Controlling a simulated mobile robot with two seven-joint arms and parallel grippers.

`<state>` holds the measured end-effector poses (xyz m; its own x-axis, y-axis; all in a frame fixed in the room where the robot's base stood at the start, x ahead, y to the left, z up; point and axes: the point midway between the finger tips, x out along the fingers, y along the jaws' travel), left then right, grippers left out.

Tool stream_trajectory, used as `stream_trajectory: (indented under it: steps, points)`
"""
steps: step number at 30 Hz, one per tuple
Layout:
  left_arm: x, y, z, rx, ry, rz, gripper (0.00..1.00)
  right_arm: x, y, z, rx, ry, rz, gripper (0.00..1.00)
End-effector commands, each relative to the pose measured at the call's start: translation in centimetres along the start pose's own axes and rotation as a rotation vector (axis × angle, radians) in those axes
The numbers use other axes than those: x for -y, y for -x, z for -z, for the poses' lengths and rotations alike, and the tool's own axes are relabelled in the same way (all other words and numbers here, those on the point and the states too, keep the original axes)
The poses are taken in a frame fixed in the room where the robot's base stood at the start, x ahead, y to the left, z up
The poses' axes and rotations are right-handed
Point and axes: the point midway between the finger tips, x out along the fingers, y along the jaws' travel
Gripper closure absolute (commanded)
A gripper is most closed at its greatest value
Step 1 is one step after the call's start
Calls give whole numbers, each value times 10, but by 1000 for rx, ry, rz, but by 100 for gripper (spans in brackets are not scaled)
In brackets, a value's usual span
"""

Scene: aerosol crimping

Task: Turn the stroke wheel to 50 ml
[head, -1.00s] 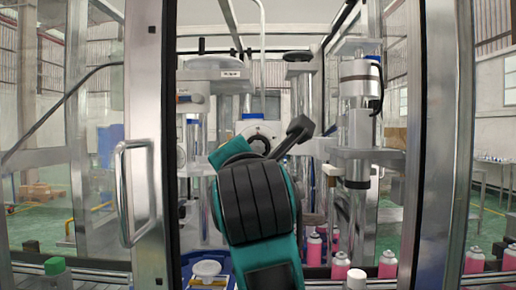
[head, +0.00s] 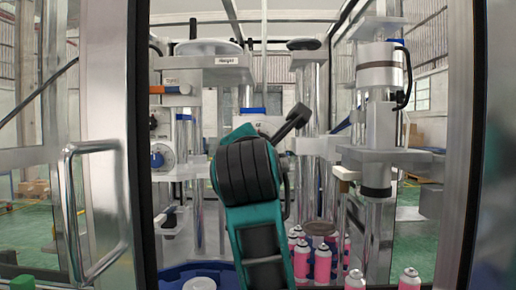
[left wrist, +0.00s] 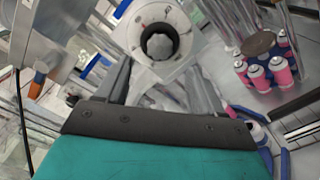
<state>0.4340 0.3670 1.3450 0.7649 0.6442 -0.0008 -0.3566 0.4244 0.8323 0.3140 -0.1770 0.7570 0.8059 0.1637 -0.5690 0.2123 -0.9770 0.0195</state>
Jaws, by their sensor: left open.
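A pale round-cornered housing with a dark round wheel (left wrist: 160,43) at its centre, apparently the stroke wheel, shows at the top middle of the left wrist view. My left gripper (left wrist: 160,76) is open, its two grey fingers spread on either side below the wheel and apart from it. In the head view my teal and black left arm covers most of that housing; only its white upper part with a blue top (head: 256,119) shows. The wheel's scale reading is too small to tell. My right gripper is not in view.
Several pink cans (head: 322,264) stand right of my arm, also in the left wrist view (left wrist: 258,78). A blue-knobbed unit (head: 157,160) is at left. A metal column (head: 380,130) rises at right. A door frame with a handle (head: 72,215) bounds the left side.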

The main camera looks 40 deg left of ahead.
Motion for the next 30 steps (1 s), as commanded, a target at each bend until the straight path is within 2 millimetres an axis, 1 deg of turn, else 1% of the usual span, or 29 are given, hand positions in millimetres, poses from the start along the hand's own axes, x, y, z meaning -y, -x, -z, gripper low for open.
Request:
stream_trajectory:
  steps: [1,6,9,12,16,23,30]
  points:
    - [-1,-12,0,-4,-4,2,32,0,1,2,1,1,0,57]
    - [-1,-44,0,-2,-1,1,32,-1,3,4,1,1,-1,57]
    - [-1,-57,0,-2,-1,0,32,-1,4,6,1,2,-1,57]
    - [-1,-65,0,0,0,-1,32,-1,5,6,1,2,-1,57]
    - [0,-70,0,0,0,0,32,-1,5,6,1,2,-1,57]
    - [0,-70,0,1,1,-1,32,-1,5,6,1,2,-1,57]
    - [0,-70,0,0,1,-1,54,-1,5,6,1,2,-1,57]
